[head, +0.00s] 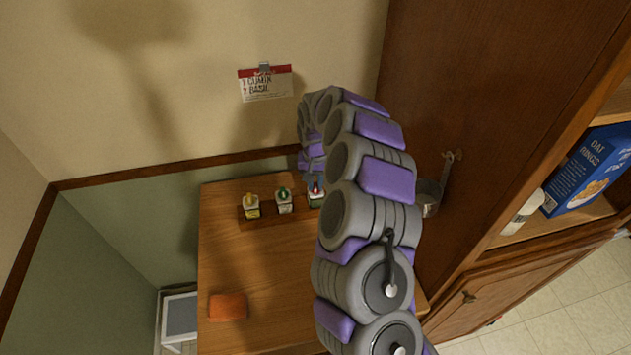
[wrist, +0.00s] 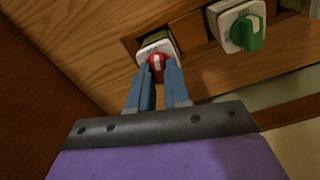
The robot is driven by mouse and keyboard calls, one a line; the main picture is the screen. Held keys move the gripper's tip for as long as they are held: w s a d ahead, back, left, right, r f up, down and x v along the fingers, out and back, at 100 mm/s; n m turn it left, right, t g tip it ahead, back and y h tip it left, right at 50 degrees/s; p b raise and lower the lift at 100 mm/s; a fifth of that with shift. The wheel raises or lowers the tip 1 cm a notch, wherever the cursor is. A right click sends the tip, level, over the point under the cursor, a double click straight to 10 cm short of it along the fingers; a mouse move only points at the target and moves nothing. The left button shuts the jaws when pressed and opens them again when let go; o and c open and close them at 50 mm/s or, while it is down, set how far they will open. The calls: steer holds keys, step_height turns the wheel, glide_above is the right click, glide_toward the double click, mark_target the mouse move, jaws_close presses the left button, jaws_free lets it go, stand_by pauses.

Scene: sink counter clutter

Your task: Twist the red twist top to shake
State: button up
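The red twist top (head: 316,188) sits on a small shaker (head: 316,202) at the right end of a wooden rack on the table. In the wrist view the red twist top (wrist: 157,66) shows between the fingertips of my gripper (wrist: 159,70), on its white cap. The two blue-grey fingers lie close on either side of it and appear closed on it. Its lower edge is partly hidden by the fingers. In the head view my arm reaches over the rack from the right, and my fingertips cannot be made out clearly.
Shakers with a green top (head: 284,191) and a yellow top (head: 250,198) stand to the left in the rack (head: 270,219). An orange block (head: 228,306) lies at the front left of the table. A metal cup (head: 429,196) hangs on the cabinet side. A card hangs on the wall (head: 266,84).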

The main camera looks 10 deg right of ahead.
jaws_close()
steer(key=shift+n, duration=0.7)
steer(key=shift+n, duration=0.8)
steer(key=o, duration=0.5)
jaws_free()
